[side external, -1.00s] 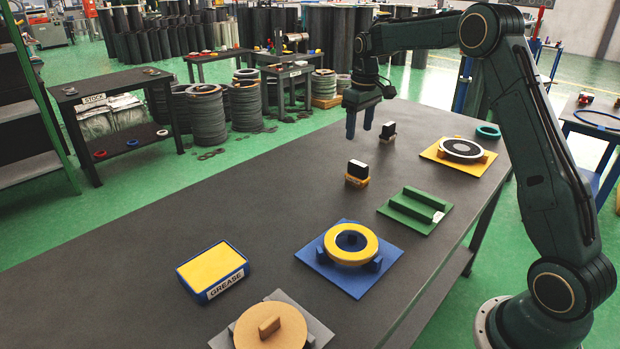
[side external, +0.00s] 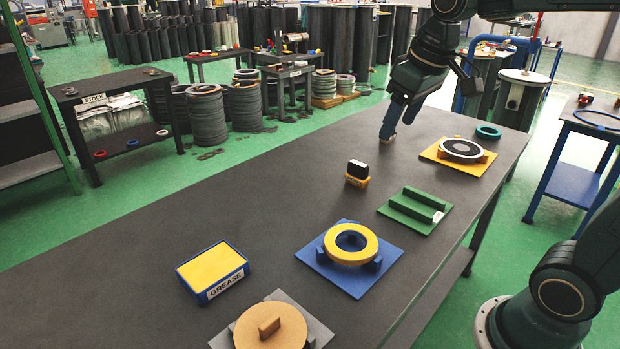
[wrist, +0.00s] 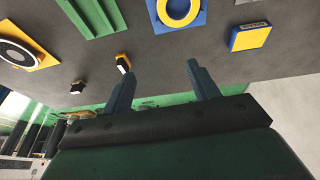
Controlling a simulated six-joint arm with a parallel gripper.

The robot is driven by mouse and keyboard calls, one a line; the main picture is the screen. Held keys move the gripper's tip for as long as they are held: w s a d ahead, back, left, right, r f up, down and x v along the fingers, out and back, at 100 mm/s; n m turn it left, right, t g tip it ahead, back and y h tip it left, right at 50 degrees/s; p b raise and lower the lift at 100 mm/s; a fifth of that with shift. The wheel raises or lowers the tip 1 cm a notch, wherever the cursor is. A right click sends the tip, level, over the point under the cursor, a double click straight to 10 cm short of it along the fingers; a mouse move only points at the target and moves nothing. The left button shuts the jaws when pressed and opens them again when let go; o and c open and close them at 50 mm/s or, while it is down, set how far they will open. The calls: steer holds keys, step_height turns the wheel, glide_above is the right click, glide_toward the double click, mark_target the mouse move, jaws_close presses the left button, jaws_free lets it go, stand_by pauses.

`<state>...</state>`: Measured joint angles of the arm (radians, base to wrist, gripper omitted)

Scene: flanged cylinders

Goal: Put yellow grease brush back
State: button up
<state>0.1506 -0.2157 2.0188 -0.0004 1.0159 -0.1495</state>
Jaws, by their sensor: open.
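The yellow grease brush (side external: 357,173), a small block with a black top and a yellow base, stands on the dark bench. It shows in the wrist view (wrist: 123,64), just beside the left fingertip and not between the fingers. The blue grease tray with a yellow top (side external: 212,270) sits at the near left of the bench and in the wrist view (wrist: 250,37). My gripper (side external: 392,122) is tilted over the far part of the bench, beyond the brush. In the wrist view its two blue fingers (wrist: 163,70) are apart with nothing between them.
A second black-topped block with a pale base (wrist: 77,87) stands nearby, mostly hidden by my fingers in the side view. A green stepped block (side external: 415,208), yellow ring on a blue plate (side external: 372,250), yellow plate (side external: 470,165) and tan disc (side external: 285,335) occupy the bench. The bench's left middle is clear.

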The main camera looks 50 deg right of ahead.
steer(key=s+a+f+t, duration=0.1)
steer(key=s+a+f, duration=0.1)
steer(key=s, duration=0.5)
steer(key=s+a+f+t, duration=0.1)
steer(key=s+a+f, duration=0.1)
steer(key=s, duration=0.5)
steer(key=shift+s+a+f+y, duration=0.15)
steer(key=shift+a+f+y, duration=0.2)
steer(key=shift+a, duration=0.1)
